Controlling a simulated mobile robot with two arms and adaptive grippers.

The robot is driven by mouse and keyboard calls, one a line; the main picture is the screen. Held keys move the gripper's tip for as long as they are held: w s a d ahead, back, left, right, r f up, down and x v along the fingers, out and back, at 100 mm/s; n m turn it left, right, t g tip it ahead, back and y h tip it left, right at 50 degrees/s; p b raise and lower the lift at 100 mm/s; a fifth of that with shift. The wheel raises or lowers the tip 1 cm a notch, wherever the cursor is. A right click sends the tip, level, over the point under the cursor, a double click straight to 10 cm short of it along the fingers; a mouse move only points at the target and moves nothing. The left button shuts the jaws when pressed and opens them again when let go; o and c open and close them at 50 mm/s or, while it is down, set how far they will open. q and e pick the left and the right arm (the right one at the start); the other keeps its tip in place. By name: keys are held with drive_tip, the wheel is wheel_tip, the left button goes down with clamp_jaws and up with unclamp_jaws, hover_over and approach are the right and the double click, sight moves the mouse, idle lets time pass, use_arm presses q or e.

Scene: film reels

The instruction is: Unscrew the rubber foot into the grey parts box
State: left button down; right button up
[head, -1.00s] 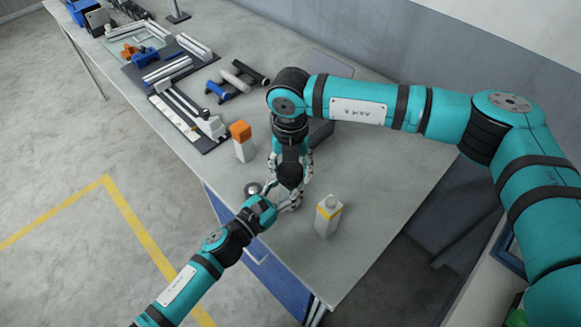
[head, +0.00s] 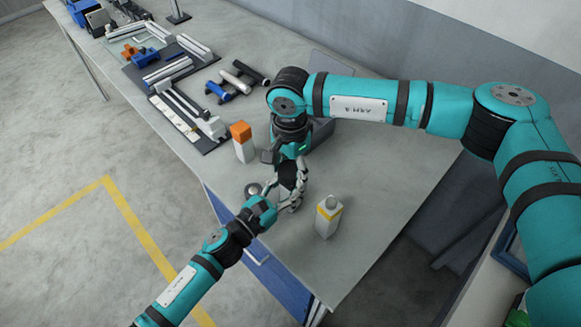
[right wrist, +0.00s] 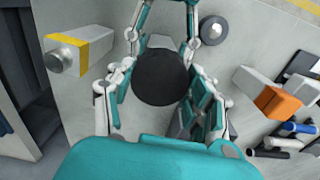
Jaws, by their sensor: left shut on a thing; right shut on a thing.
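The rubber foot (right wrist: 161,78) shows as a black round disc between the fingers of my right gripper (right wrist: 160,95), which is shut on it. In the head view my right gripper (head: 292,185) points down above the near part of the bench. My left gripper (head: 272,200) meets it from the lower left and is shut on a part, mostly hidden, whose light grey edge shows beside the foot in the right wrist view. My left fingers (right wrist: 162,30) show at the top there. A dark grey object (head: 322,130), possibly the parts box, is partly hidden behind my right arm.
A white carton with a yellow band (head: 327,217) stands close on the right. An orange-topped white block (head: 242,143) stands to the left. A round grey piece (head: 254,189) lies near the front edge. Frames and tubes (head: 180,75) fill the far bench; the right bench corner is clear.

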sight(291, 169)
drive_tip(key=n, duration=0.7)
drive_tip(key=shift+r, duration=0.1)
drive_tip(key=n, duration=0.7)
drive_tip(key=shift+r, duration=0.2)
drive_tip(key=shift+r, duration=0.9)
drive_tip(key=shift+r, duration=0.1)
drive_tip(key=shift+r, duration=1.95)
use_arm(q)
drive_tip(key=c, duration=0.7)
unclamp_jaws()
drive_tip(key=shift+c, duration=0.2)
